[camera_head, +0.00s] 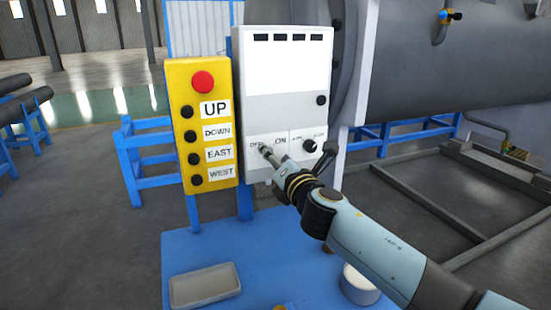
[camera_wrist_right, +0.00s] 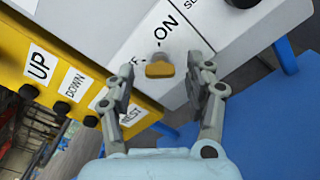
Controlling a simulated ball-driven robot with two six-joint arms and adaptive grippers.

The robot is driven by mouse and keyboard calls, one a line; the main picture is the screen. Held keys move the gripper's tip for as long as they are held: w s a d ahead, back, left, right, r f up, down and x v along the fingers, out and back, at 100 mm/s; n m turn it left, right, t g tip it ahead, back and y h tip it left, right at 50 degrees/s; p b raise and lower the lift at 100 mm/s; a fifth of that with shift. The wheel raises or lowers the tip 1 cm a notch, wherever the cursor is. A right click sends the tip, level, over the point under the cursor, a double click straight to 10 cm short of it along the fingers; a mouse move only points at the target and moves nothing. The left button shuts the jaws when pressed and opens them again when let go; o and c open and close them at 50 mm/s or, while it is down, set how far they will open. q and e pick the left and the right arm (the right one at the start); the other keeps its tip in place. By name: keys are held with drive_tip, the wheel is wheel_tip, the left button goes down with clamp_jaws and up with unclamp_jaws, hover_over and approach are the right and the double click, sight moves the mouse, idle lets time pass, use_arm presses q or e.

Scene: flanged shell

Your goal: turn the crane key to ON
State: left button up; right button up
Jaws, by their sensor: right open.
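The white control panel (camera_head: 285,90) stands upright at the centre of the head view, with OFF and ON labels near its lower edge. The crane key (camera_wrist_right: 160,68) shows as a small orange-yellow piece on the panel in the right wrist view, just below the OFF and ON lettering. In the head view my right gripper hides it. My right gripper (camera_head: 268,152) is in front of the panel by the OFF and ON labels. In the right wrist view its fingers (camera_wrist_right: 165,95) are open, one on each side of the key, with gaps between. My left gripper is not in view.
A yellow pendant box (camera_head: 201,125) with a red button stands left of the panel. A dark knob (camera_head: 309,146) sits right of the labels. A grey tray (camera_head: 205,287) and a white round container (camera_head: 359,284) are on the blue table (camera_head: 245,250) below.

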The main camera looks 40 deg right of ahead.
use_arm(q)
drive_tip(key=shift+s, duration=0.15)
use_arm(e)
drive_tip(key=c, duration=0.6)
drive_tip(key=shift+a, duration=0.15)
drive_tip(key=c, duration=0.5)
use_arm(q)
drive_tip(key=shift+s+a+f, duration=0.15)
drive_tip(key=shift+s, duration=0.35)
use_arm(e)
drive_tip(key=shift+f, duration=0.1)
clamp_jaws()
drive_tip(key=shift+a+f, duration=0.15)
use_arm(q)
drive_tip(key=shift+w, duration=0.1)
use_arm(e)
drive_tip(key=shift+s, duration=0.1)
drive_tip(key=o, duration=0.5)
unclamp_jaws()
drive_tip(key=shift+s+d, duration=0.1)
drive_tip(key=shift+d, duration=0.35)
drive_tip(key=o, duration=0.6)
